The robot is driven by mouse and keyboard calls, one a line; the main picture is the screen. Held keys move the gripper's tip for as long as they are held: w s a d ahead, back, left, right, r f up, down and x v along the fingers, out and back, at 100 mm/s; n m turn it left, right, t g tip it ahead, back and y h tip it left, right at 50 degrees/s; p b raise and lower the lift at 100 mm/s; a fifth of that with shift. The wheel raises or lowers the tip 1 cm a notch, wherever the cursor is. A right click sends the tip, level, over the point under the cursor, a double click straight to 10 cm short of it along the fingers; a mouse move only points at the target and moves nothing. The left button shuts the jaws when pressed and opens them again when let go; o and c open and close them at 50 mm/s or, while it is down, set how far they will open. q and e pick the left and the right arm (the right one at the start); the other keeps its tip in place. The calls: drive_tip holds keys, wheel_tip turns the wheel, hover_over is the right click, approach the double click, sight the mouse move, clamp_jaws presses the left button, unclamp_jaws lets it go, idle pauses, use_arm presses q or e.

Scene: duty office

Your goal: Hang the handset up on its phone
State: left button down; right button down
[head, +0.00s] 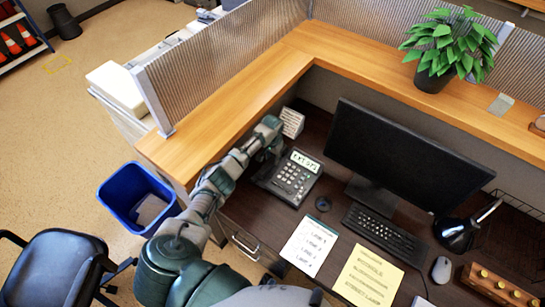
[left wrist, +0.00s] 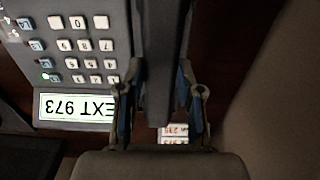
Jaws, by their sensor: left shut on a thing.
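The desk phone (head: 294,176) lies on the dark desk, with a lit display and rows of light keys. In the left wrist view the phone (left wrist: 85,60) appears upside down at the left, its display reading EXT 973. My left gripper (head: 270,150) is at the phone's left side. In the left wrist view its fingers (left wrist: 160,95) are shut on the dark handset (left wrist: 163,45), a long bar beside the keypad. The handset is mostly hidden by my arm in the head view. I cannot tell whether it touches the cradle. My right gripper is not in view.
A small card stand (head: 292,122) is behind the phone. A wooden ledge (head: 222,128) borders the desk. A blue bin (head: 130,190) stands on the floor.

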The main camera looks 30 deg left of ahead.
use_arm(q)
drive_tip(key=shift+r+p, duration=0.1)
drive_tip(key=shift+p, duration=0.2)
idle(0.5)
drive_tip(key=shift+f, duration=0.4)
idle(0.5)
drive_tip(key=c, duration=0.7)
unclamp_jaws()
wheel_tip(320, 180, up, 8)
drive_tip(key=p, duration=0.8)
